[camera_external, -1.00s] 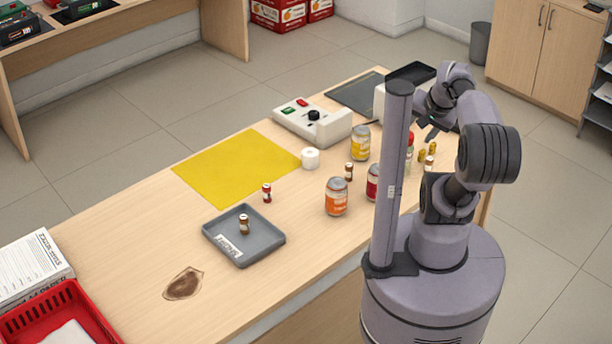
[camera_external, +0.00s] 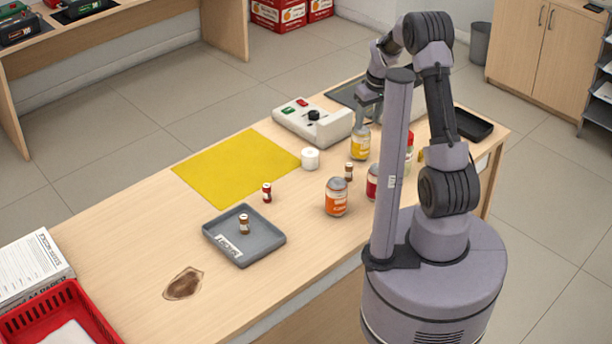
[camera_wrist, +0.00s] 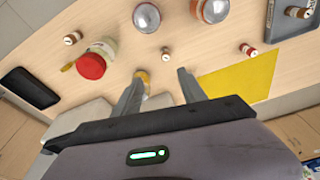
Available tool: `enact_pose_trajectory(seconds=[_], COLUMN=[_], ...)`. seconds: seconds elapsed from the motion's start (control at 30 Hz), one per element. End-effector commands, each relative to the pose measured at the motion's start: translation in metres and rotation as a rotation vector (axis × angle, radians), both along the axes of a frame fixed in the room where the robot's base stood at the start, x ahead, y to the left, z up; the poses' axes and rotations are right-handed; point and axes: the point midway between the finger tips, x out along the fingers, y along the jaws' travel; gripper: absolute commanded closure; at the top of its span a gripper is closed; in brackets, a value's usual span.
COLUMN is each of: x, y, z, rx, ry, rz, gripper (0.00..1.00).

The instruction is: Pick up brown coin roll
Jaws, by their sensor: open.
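One brown coin roll (camera_external: 244,224) stands in the grey tray (camera_external: 274,240); it also shows at the top right of the wrist view (camera_wrist: 298,12). Another small brown roll (camera_external: 349,172) stands on the counter between the jars; in the wrist view, a small roll with a pale top (camera_wrist: 166,54) shows just beyond the gap between my fingers. A third roll (camera_wrist: 72,39) stands at the left in the wrist view. My gripper (camera_wrist: 162,74) is open and empty, above the yellow jar (camera_external: 360,143). The arm hides part of the far counter end in the external view.
A red roll (camera_external: 267,193) stands near the yellow mat (camera_external: 225,170). An orange jar (camera_external: 336,198), a red jar (camera_external: 373,183) and a red-capped bottle (camera_wrist: 92,65) crowd the area.

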Motion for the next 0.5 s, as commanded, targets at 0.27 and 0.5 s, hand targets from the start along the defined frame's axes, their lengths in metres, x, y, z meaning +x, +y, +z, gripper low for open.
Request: enact_pose_trajectory(seconds=[0.27,0.5], x=[0.02,0.027], y=[0.024,0.031], z=[-0.081,-0.154], rx=[-0.04,-0.039], ry=[0.034,0.036], rz=[0.148,0.144], gripper=[0.51,0.51])
